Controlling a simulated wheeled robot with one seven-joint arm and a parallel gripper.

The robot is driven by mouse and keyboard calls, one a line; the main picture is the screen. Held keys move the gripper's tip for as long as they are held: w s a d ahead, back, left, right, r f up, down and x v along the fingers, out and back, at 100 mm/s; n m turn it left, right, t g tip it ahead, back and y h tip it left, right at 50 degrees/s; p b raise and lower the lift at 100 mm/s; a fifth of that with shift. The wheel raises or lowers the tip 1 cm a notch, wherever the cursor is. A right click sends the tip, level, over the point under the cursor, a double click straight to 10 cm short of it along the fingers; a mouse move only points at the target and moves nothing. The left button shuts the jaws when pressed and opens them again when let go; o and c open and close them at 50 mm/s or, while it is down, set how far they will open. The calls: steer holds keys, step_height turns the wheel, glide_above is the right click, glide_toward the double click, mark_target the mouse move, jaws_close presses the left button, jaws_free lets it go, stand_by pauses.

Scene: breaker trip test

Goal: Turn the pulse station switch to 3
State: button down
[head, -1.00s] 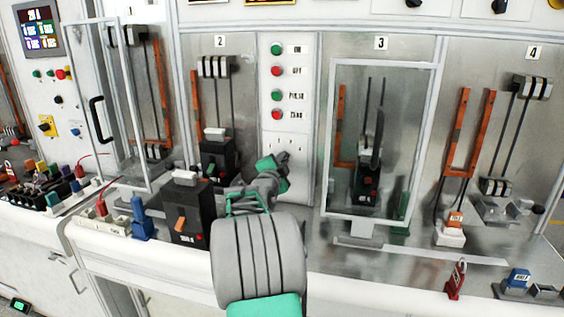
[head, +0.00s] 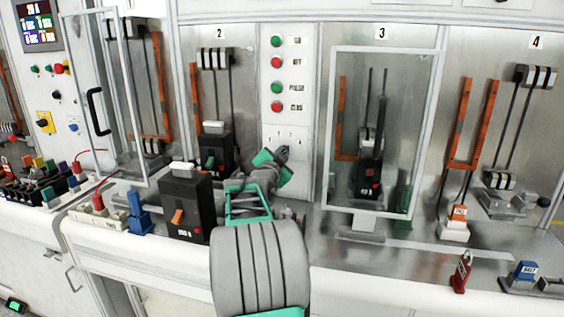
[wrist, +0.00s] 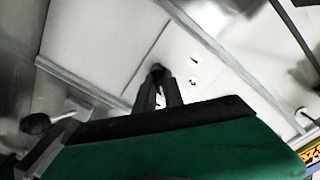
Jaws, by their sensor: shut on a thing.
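The pulse station panel (head: 298,172) is the white column between bays 2 and 3, with small position marks on its lower part. The switch is a small dark knob; it shows in the wrist view (wrist: 157,70) between my fingertips, with pale marks beside it on the white panel. My gripper (head: 283,153) reaches the lower panel and is shut on the knob, as the wrist view also shows (wrist: 158,88). My fingers and wrist hide most of the knob in the head view, so I cannot tell which mark it points to.
Green and red buttons (head: 277,64) sit above on the same panel. A black breaker (head: 187,208) stands on the bench left of my arm. Bay 3 has a framed clear door (head: 328,130). A red padlock (head: 461,272) and blue block (head: 525,270) lie at the right front.

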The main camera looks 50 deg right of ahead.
steer(key=shift+n+b, duration=1.2)
steer(key=shift+n, duration=0.9)
steer(key=c, duration=1.4)
jaws_free()
steer(key=shift+c, duration=0.2)
steer(key=shift+a, duration=0.1)
steer(key=b+v, duration=0.1)
steer(key=v, duration=0.6)
steer(key=shift+a, duration=0.3)
steer(key=shift+s, duration=0.15)
